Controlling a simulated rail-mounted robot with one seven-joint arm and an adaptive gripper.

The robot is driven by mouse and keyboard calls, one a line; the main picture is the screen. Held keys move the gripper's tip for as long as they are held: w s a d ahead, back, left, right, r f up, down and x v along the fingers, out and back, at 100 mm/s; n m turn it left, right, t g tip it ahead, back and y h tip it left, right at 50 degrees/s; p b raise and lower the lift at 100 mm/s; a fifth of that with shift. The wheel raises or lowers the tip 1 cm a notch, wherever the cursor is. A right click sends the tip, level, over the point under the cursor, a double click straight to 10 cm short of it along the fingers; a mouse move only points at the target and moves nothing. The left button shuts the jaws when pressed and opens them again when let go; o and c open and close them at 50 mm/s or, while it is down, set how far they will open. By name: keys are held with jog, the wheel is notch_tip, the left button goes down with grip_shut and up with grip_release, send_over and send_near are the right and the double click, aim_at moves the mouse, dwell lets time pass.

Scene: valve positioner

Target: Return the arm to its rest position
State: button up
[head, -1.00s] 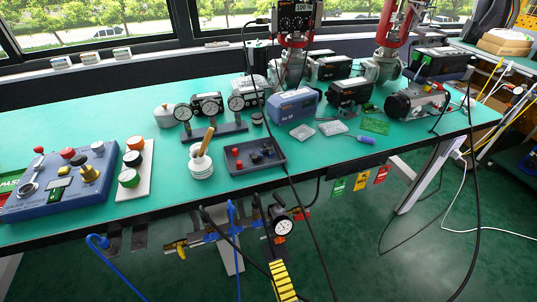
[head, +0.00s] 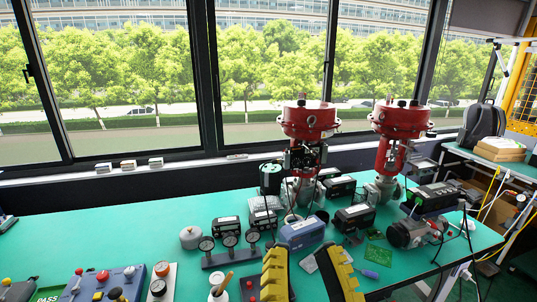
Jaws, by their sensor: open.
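My gripper (head: 303,254) shows at the bottom centre of the head view, as two yellow and black ridged fingers pointing away from me. The fingers are wide apart, so it is open, and nothing is held between them. It appears in front of the green-topped bench (head: 130,222), and its fingers hide part of the bench top. I cannot tell its height above the bench. The rest of my arm is below the picture.
Two red valve actuators (head: 309,118) (head: 401,120) stand at the back of the bench. A blue-grey box (head: 302,233), a gauge stand (head: 229,254) and a motor-like unit (head: 408,233) lie beyond the fingers. A control box (head: 95,287) is at lower left.

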jog(key=s+d+f+h, duration=0.2)
jog(key=d+h, duration=0.1)
jog(key=h, duration=0.1)
notch_tip(320, 180, up, 38)
jog(key=p, duration=3.8)
jog(key=shift+w+r+n+g+y, duration=0.2)
jog(key=shift+w+n+g+y, duration=0.1)
jog(key=shift+y, duration=0.1)
